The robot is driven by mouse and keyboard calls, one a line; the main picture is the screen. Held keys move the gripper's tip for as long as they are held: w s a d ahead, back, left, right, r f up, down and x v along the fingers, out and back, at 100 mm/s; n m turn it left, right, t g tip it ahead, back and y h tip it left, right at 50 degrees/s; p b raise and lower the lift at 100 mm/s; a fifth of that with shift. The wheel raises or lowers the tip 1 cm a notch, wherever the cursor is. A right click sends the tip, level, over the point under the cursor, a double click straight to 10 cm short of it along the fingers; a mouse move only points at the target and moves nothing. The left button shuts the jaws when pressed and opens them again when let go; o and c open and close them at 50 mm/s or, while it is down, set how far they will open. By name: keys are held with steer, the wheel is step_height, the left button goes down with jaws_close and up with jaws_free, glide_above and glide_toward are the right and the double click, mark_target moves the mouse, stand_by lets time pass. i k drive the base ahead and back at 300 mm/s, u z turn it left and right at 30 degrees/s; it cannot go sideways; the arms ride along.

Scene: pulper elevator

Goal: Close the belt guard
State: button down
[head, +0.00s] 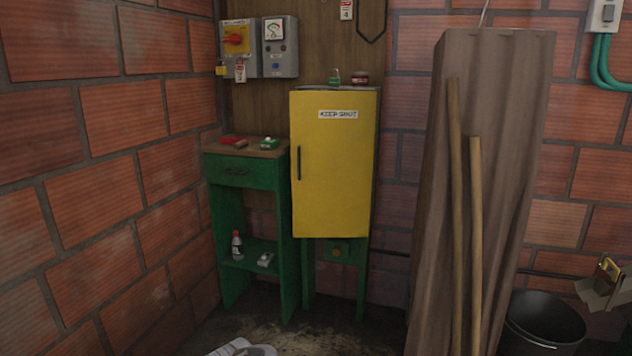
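A yellow door (336,170) with a "KEEP SHUT" label (338,114) and a dark vertical handle (299,163) at its left edge is in the middle of the head view. It looks like the belt guard. It fronts a box on green legs (362,280) against the wall. The door looks nearly flush with its box, but I cannot tell whether it is fully shut or slightly ajar. My gripper is not recognisable in this view. Only a pale grey and white part, which I cannot identify, shows at the bottom edge.
A green stand (243,173) with small items adjoins the box on the left. Switch boxes (258,47) hang above. A tall brown-draped column (490,130) with two wooden poles (456,220) and a black bucket (543,325) stand to the right. Floor before the door looks clear.

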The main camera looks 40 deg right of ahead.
mark_target(333, 133)
steer(key=z, duration=0.55)
steer(key=i, duration=1.3)
steer(key=u, duration=0.35)
